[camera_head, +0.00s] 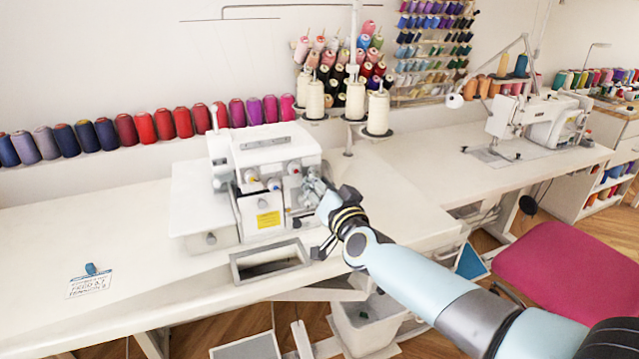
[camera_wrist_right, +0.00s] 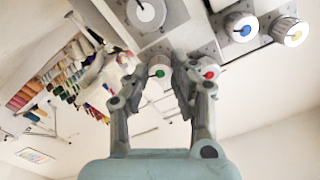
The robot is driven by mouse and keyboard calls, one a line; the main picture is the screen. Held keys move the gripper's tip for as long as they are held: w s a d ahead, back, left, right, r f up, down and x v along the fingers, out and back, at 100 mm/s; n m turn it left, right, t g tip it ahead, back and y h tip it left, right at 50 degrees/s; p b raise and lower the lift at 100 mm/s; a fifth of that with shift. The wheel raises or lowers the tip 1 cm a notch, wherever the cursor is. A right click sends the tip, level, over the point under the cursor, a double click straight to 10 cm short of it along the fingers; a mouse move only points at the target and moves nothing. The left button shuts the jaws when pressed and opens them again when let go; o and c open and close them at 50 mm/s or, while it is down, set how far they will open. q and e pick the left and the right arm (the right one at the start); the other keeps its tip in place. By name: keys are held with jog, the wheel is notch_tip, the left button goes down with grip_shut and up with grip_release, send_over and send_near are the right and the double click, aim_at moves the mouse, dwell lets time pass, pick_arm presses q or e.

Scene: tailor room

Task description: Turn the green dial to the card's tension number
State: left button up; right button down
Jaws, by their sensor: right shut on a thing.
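The white serger (camera_head: 265,160) stands on the table, with dials on its front. In the right wrist view the green dial (camera_wrist_right: 160,72) sits between the fingers of my right gripper (camera_wrist_right: 173,75), which is shut on it. In the head view my right gripper (camera_head: 308,190) is at the machine's right front and hides that dial. The red dial (camera_wrist_right: 209,74) is close beside a finger; the blue dial (camera_wrist_right: 241,30) and yellow dial (camera_wrist_right: 292,36) are farther off. The card (camera_head: 89,285) lies at the table's left; its tension number is too small to read surely. My left gripper is out of view.
A small blue object (camera_head: 91,268) is at the card's upper edge. An open rectangular recess (camera_head: 238,272) lies in front of the machine. Cream thread cones (camera_head: 378,110) stand behind it. A second sewing machine (camera_head: 540,118) is at right. The table's left is mostly clear.

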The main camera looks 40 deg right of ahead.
jog(key=shift+m, duration=1.4)
jog(key=c, duration=1.4)
grip_release()
jog(key=v, duration=1.2)
jog(key=shift+f, duration=0.1)
